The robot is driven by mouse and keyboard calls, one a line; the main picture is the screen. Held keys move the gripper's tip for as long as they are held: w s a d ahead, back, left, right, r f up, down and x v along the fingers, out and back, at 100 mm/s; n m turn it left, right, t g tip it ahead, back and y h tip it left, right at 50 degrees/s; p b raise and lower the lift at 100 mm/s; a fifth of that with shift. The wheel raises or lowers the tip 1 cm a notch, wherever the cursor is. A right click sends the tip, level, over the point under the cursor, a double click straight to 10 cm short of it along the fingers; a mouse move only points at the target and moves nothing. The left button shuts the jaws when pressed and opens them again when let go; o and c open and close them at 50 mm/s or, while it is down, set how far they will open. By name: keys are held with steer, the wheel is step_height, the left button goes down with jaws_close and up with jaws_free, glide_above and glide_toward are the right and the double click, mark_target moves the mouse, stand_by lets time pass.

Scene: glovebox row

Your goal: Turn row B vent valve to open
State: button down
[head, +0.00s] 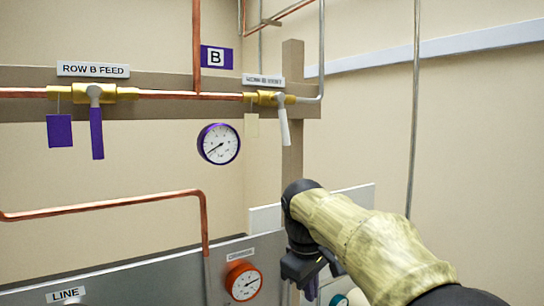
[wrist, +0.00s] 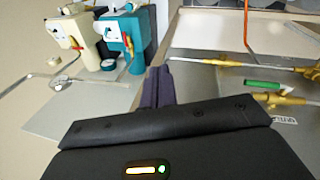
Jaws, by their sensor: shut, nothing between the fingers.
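The row B vent valve (head: 263,98) sits on the copper pipe in the upper middle of the head view, under a blurred label (head: 263,80). Its pale lever (head: 284,126) hangs down, roughly across the pipe and slightly tilted. My gripper (head: 312,284) is low in the head view, well below and a little right of the lever, touching neither it nor the valve. Its dark fingers are together and empty in the wrist view (wrist: 158,84). I cannot make out the vent valve in the wrist view.
The ROW B FEED valve (head: 96,93) has a purple lever hanging down. A purple-rimmed gauge (head: 219,144) is left of the vent lever. An orange gauge (head: 243,281) is lower. The wrist view shows a green-levered valve (wrist: 262,86) and teal (wrist: 122,36) and cream (wrist: 72,32) devices.

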mark_target(282, 131)
steer(key=a+r+n+t+h, duration=0.2)
steer(key=a+r+t+h, duration=0.5)
steer(key=r, duration=0.7)
steer(key=s+a+r+t+h, duration=0.1)
steer(key=s+a+r+h, duration=0.1)
steer(key=s+a+r, duration=0.1)
steer(key=s+a+r+m+t+h, duration=0.1)
steer(key=s+a+r+t+h, duration=0.1)
steer(key=r, duration=0.4)
steer(key=s+a+r+t+h, duration=0.1)
steer(key=s+a+r+t, duration=0.1)
steer(key=s+a+r, duration=0.3)
steer(key=shift+a+r+h, duration=0.15)
steer(key=shift+a+h, duration=0.25)
steer(key=shift+w+m, duration=0.1)
steer(key=shift+m, duration=0.2)
steer(key=p+x, duration=0.6)
steer(key=x, duration=0.7)
steer(key=shift+w+d+r, duration=0.1)
steer(key=shift+w+d, duration=0.15)
steer(key=shift+d, duration=0.05)
